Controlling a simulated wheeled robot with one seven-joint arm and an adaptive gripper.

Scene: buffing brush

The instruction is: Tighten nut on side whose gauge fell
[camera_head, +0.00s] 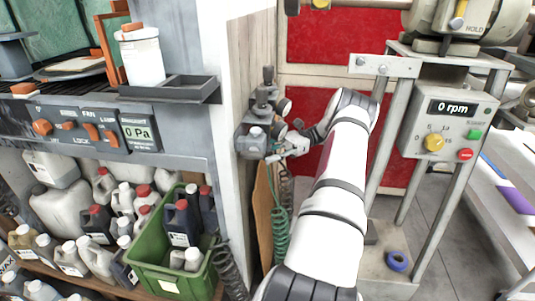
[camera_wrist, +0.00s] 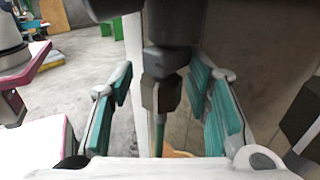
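A grey fitting block (camera_head: 253,142) with small round gauges (camera_head: 283,107) is mounted on the side of the white post. The gauge readings are too small to tell. My gripper (camera_head: 291,147) is at the right side of this block. In the wrist view a dark hex nut (camera_wrist: 161,95) hangs below a dark cylindrical body (camera_wrist: 172,28). My gripper's teal finger pads (camera_wrist: 162,97) stand on either side of the nut, with gaps showing, so the gripper is open around it. A thin green line runs down below the nut.
A green coiled hose (camera_head: 281,232) and a dark coiled hose (camera_head: 229,270) hang below the block. At left are a shelf with a green crate (camera_head: 150,262) and bottles. At right is a machine stand with an rpm panel (camera_head: 447,122). Blue tape (camera_head: 397,261) lies on a low plate.

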